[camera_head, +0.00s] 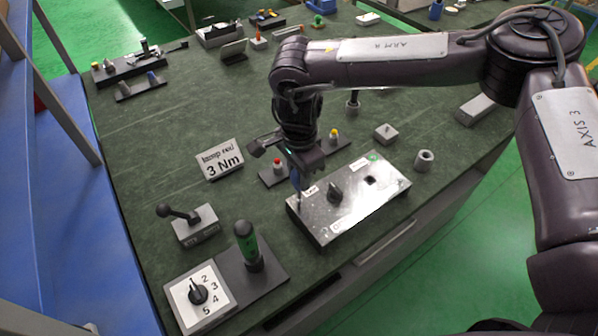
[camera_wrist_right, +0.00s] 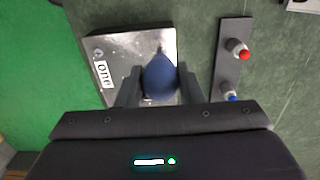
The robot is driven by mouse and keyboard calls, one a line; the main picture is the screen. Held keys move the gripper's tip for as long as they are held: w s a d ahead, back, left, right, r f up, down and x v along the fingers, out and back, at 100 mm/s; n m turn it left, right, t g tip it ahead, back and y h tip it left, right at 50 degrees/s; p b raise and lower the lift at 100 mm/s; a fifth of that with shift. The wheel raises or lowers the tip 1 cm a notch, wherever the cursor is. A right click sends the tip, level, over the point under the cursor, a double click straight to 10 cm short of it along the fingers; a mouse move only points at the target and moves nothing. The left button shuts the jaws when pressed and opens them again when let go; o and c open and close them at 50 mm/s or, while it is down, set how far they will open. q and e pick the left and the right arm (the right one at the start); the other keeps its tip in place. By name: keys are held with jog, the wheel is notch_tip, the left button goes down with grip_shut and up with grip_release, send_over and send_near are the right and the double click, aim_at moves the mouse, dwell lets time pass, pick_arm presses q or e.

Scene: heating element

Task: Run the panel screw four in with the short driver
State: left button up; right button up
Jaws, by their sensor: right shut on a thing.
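My right gripper (camera_head: 298,160) is shut on the blue handle of a driver (camera_head: 296,182). The handle also shows between the fingers in the right wrist view (camera_wrist_right: 159,77). The driver points down at the left end of the silvery panel box (camera_head: 352,207); its tip is hidden or too small to tell whether it touches a screw. In the right wrist view the panel (camera_wrist_right: 130,45) lies under the handle, with a label reading "one" (camera_wrist_right: 103,74) and a round screw-like spot at its corner (camera_wrist_right: 98,53). I cannot make out which screw is number four. My left gripper is out of view.
A lever box (camera_head: 195,226) and a sign "lamp red 3 Nm" (camera_head: 221,160) stand left of the panel. A rail with coloured tops (camera_wrist_right: 232,60) lies behind it.

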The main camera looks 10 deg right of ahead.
jog(key=shift+f, duration=0.4)
jog(key=shift+r+m, duration=0.1)
jog(key=shift+m, duration=1.9)
